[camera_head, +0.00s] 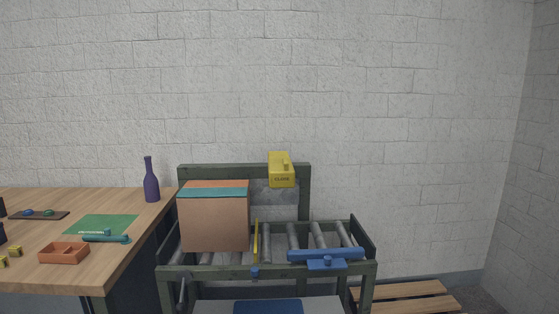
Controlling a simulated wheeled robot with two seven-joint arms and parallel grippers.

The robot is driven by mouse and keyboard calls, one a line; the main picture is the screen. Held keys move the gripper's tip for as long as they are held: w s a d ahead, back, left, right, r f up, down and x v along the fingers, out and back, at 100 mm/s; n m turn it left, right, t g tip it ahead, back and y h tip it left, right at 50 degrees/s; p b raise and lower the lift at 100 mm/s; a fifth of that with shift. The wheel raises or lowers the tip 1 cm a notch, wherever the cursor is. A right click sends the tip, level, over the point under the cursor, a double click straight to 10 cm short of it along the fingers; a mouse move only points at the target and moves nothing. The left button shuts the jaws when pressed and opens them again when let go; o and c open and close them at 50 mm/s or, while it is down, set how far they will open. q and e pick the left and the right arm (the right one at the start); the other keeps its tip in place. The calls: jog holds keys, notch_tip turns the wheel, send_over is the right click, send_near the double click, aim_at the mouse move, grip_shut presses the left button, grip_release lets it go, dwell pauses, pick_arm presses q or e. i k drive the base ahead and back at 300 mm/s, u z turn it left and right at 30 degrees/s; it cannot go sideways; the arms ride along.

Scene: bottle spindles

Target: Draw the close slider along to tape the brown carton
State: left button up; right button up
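The brown carton (213,222) stands upright on the left part of a roller conveyor in a dark green frame (190,272). A teal strip (213,192) runs along its top front edge. The yellow slider (281,170), with lettering that reads CLOSE, sits on the frame's upper rear rail (230,170), to the right of the carton and apart from it in the picture. The carton's back and underside are hidden. Neither of my grippers is in view.
A thin yellow upright (256,241) stands right of the carton. A blue bar (326,255) crosses the conveyor's front right, by bare rollers (318,235). A wooden table (140,225) at left holds a purple bottle (151,182), green mat (103,223) and orange tray (64,253).

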aim_at(281, 169)
jog(key=u, duration=0.65)
jog(key=i, duration=1.55)
jog(key=z, duration=0.2)
